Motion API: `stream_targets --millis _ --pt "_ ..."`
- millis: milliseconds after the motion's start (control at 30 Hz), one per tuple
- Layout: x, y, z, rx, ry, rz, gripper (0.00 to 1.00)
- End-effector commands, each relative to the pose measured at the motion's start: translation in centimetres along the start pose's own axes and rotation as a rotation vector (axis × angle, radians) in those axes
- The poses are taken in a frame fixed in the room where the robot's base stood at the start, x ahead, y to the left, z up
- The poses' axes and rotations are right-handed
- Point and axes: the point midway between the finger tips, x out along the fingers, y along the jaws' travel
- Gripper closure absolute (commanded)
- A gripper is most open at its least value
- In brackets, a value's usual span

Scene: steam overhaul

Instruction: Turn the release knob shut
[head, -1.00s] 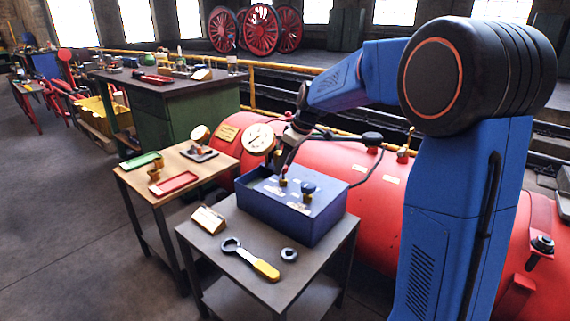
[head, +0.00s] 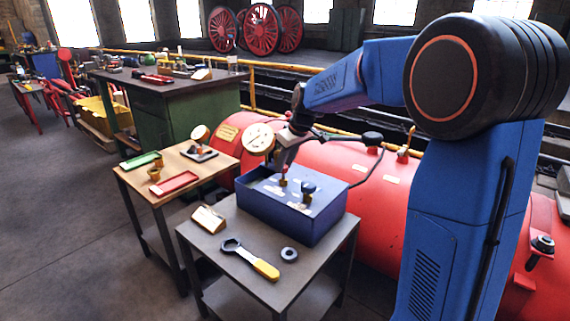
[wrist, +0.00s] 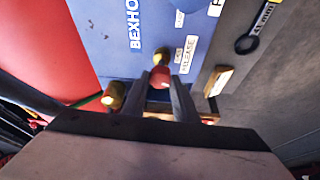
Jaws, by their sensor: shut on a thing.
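The release knob is a small red knob (wrist: 160,77) on a brass fitting, beside a white label reading RELEASE (wrist: 187,55) in the wrist view. It stands on the blue box (head: 315,222), on the grey table. My gripper (wrist: 163,82) has one finger on each side of the red knob and is shut on it. In the head view my gripper (head: 284,168) reaches down onto the top of the box from behind. Part of the knob is hidden by the fingers, and its turn angle cannot be told.
A second, dark-topped knob (head: 308,187) stands to the right on the box. A round gauge (head: 259,139) and the red boiler (head: 360,185) are close behind.

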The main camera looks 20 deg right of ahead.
Motion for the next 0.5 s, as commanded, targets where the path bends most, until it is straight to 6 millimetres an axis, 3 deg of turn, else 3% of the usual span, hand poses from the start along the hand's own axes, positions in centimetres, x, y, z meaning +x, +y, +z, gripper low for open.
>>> stream_targets --millis 500 --pt "-0.05 -0.41 -0.22 0.417 0.003 0.176 0.96"
